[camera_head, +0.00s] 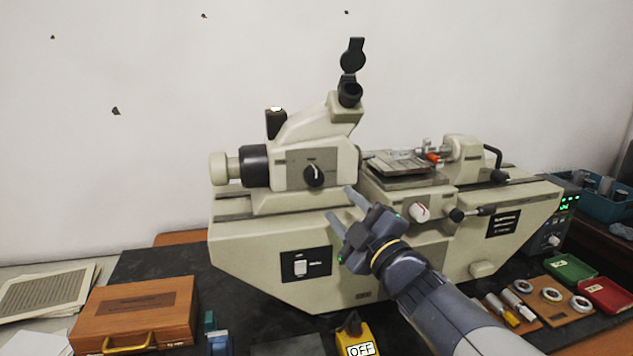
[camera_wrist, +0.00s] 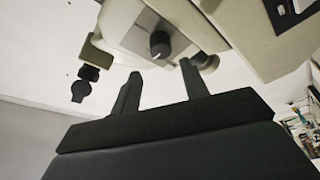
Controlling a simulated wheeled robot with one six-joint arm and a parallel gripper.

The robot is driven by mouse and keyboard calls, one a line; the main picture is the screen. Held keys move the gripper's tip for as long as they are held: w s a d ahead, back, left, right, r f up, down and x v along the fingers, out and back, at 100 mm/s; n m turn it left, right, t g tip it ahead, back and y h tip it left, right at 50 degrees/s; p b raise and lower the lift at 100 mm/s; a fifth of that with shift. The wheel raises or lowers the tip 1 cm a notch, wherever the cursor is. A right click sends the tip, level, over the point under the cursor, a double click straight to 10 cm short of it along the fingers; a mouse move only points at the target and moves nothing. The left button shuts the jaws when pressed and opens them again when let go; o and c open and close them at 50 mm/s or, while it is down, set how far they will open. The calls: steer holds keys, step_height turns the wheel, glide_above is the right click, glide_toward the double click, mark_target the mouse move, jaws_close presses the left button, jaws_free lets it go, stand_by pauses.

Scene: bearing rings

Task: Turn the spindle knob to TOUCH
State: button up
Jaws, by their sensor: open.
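The fingers appear clear of the knob. A white knob (camera_head: 419,211) sits lower right on the machine's front.
The cream machine (camera_head: 270,240) has a black eyepiece (camera_head: 350,93) on top and a switch panel (camera_head: 306,264) low in front. A wooden box (camera_head: 135,313) stands at left. Red (camera_head: 606,294) and green (camera_head: 570,268) trays lie at right. A yellow OFF box (camera_head: 357,331) is in front.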

mark_target(319, 182)
steer(key=p+x, duration=0.1)
steer(key=x, duration=0.8)
steer(key=shift+w+a+p, duration=0.1)
steer(key=shift+w+p, duration=0.05)
steer(key=shift+p, duration=0.15)
steer(key=shift+c, duration=0.5)
steer(key=shift+f, duration=0.1)
steer(key=c, duration=0.6)
